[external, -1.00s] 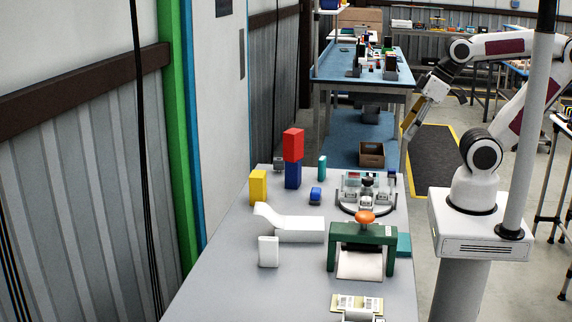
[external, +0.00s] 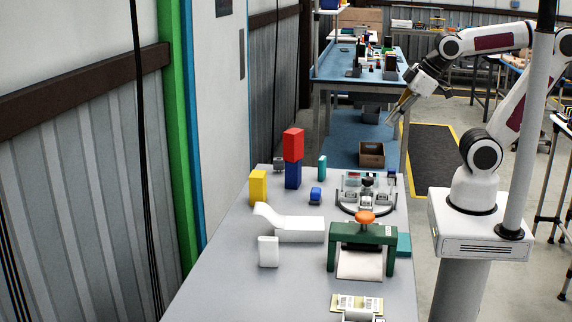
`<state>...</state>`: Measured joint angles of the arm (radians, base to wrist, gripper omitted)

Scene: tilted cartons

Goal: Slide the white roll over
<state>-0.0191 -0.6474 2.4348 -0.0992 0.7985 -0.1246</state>
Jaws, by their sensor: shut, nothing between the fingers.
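A long white piece (external: 299,236) with a raised, tilted left end lies on the grey table (external: 215,290), left of a green frame (external: 348,236). A pale sheet-like piece (external: 360,265) hangs or lies under that frame; I cannot tell if it is part of a roll. A small upright white block (external: 268,252) stands in front of the long white piece. My gripper (external: 391,120) is shut and empty, pointing down and left in the air beyond the table's far right end. It touches none of these things.
A yellow block (external: 258,187), a red block (external: 293,144) on a blue block (external: 293,175) and a teal block (external: 322,167) stand at the far end. A rounded fixture (external: 366,195) and the orange-knobbed frame occupy the right side. The front left table is clear.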

